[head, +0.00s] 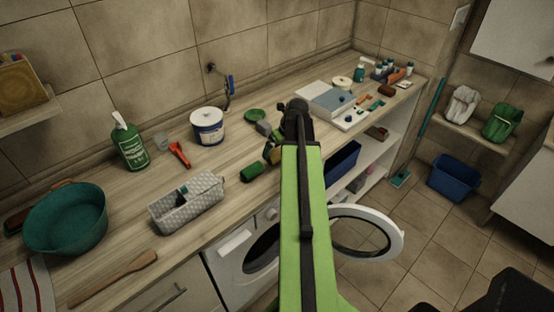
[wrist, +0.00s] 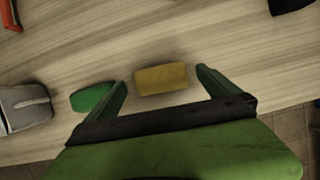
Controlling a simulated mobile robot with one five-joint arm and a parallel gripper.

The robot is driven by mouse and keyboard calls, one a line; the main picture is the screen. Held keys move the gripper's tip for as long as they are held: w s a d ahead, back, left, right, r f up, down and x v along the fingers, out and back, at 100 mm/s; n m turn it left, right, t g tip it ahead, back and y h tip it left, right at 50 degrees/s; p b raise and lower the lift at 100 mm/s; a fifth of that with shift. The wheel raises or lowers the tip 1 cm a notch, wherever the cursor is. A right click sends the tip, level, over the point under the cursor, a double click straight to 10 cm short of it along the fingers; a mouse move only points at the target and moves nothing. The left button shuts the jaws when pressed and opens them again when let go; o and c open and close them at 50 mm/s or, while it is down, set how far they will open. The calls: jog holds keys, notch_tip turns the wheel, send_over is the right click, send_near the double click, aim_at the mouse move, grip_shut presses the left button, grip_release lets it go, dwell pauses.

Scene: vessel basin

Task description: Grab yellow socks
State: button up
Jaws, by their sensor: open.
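The yellow socks look like a small mustard-yellow folded bundle (wrist: 160,78) lying on the wooden counter in the wrist view. My gripper (wrist: 161,84) is open, with one green finger to the left of the bundle and one to the right. I cannot tell how high the fingers are above the counter. In the head view a bit of yellow (head: 275,156) shows beside my gripper (head: 271,146); my arm hides much of that spot. A green bundle (wrist: 93,97) lies just left of the left finger; it also shows in the head view (head: 252,172).
A grey woven basket (head: 190,203), a red-handled tool (head: 180,154) and a white tub (head: 208,127) stand left on the counter. A teal basin (head: 65,218) is at far left. An open round washer door (head: 366,233) juts out below the counter.

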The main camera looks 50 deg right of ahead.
aim_at(277, 150)
jog(key=b+x, duration=0.2)
jog(key=x, duration=0.2)
jog(key=shift+s+b, duration=0.2)
jog(key=shift+b, duration=0.1)
jog(key=shift+r, duration=0.1)
jog(key=c, duration=1.4)
jog(key=shift+o, duration=0.2)
jog(key=shift+r, duration=0.1)
notch_tip(277, 150, up, 4)
jog(key=p, duration=0.5)
jog(key=shift+r, duration=0.25)
jog(key=s+d+r+p, duration=0.6)
jog(key=s+d, duration=0.1)
jog(key=s, duration=0.1)
jog(key=shift+s+d, duration=0.3)
jog(key=shift+s, duration=0.1)
